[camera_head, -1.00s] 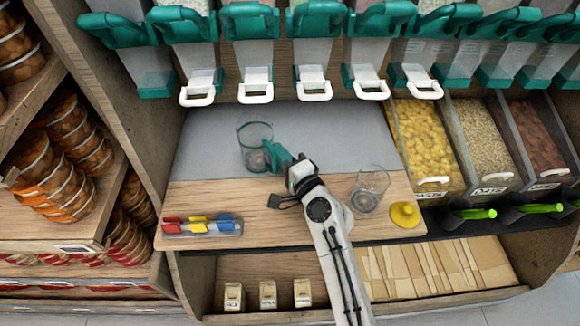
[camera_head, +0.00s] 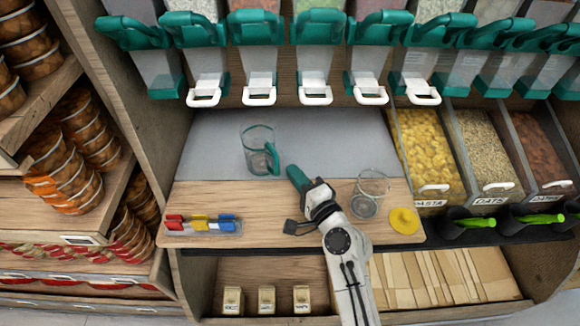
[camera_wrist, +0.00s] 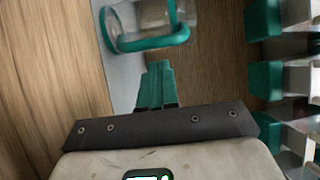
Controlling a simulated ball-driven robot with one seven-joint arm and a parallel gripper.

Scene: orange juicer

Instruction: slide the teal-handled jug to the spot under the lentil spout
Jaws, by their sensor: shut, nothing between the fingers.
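The clear jug (camera_head: 254,136) with a teal handle (camera_head: 271,158) stands upright on the counter, at the front edge of the grey mat. Its handle faces right and toward me. My gripper (camera_head: 296,177) is shut and empty, just right of and nearer me than the handle, with a small gap. In the wrist view the jug (camera_wrist: 122,22) and its looped handle (camera_wrist: 150,43) lie just beyond my closed teal fingertips (camera_wrist: 157,68). A row of teal dispensers with white spout handles (camera_head: 260,96) hangs behind. I cannot read which spout is lentil.
A clear jar (camera_head: 367,197) and a yellow lid (camera_head: 404,221) stand to the right of my gripper. A tray of coloured clips (camera_head: 202,225) lies at the front left. Bulk bins (camera_head: 428,150) stand at the right. The grey mat (camera_head: 325,140) is clear right of the jug.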

